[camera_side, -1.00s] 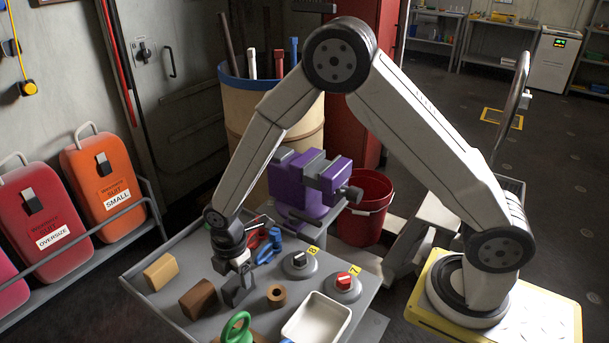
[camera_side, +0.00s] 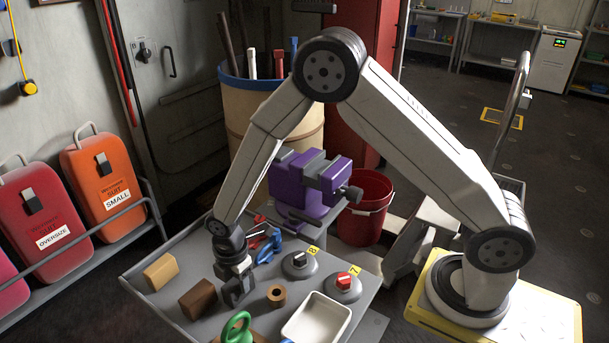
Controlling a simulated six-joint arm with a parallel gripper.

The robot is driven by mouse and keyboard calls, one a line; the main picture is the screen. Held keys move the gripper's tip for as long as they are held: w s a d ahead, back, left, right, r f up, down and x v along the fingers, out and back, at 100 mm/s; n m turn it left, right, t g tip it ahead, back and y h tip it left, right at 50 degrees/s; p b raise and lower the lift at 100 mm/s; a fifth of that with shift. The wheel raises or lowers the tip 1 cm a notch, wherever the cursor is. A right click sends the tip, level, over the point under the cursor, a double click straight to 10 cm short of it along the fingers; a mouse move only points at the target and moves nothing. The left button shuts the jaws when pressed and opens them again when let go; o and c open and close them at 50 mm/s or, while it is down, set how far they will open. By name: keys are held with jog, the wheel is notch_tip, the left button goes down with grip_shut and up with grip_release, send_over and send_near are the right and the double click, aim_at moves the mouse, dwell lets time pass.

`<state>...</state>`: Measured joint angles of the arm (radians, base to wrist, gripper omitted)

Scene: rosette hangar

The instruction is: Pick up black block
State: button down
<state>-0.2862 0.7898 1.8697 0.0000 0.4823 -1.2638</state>
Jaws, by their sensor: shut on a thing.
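My gripper (camera_side: 236,287) points down at the grey work table (camera_side: 150,297), between the brown block and the brown ring. It is shut on the black block, which is dark like the fingers and mostly hidden by them. The block's outline is hard to tell from the fingers. Whether the block still touches the table cannot be told from this view.
A tan block (camera_side: 161,271) and a brown block (camera_side: 198,299) lie left of my gripper. A brown ring (camera_side: 276,302) and white tray (camera_side: 335,320) are right. A green-handled thing (camera_side: 228,333) stands in front. Blue tool (camera_side: 268,247) and purple vise (camera_side: 300,190) are behind.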

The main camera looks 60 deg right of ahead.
jog(key=shift+r, duration=0.1)
jog(key=shift+r, duration=2.15)
jog(key=shift+r, duration=0.1)
jog(key=shift+r, duration=1.95)
